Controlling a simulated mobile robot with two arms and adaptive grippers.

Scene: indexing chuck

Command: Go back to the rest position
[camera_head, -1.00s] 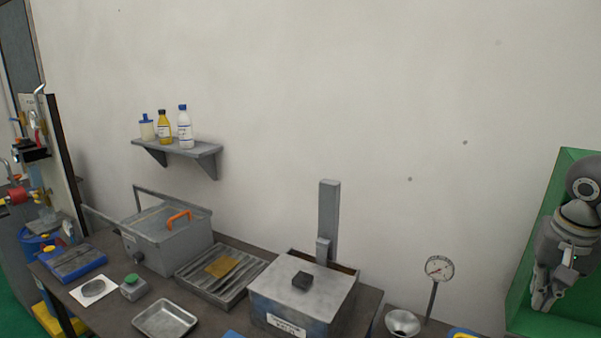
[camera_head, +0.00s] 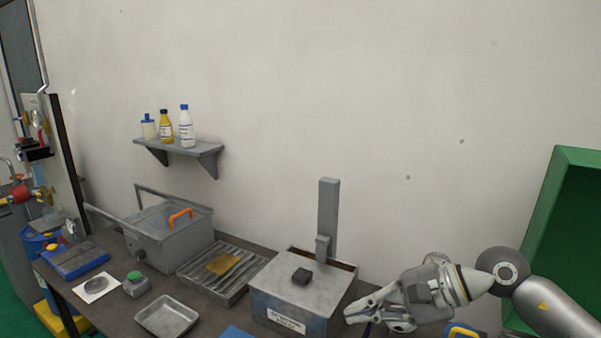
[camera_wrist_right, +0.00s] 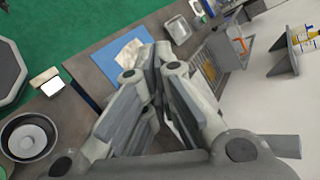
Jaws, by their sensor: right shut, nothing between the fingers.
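My right gripper (camera_head: 352,318) reaches in from the right in the head view, its fingertips beside the right side of the grey labelled box (camera_head: 283,320). It is shut with nothing in it. In the right wrist view its fingers (camera_wrist_right: 152,62) come together above the table. My left gripper is not in view. The gripper and forearm cover the spot where the dial gauge and funnel stood in the head view.
A wall shelf (camera_head: 205,150) holds bottles. A green cabinet (camera_head: 565,210) stands at the right. Air above the table is free.

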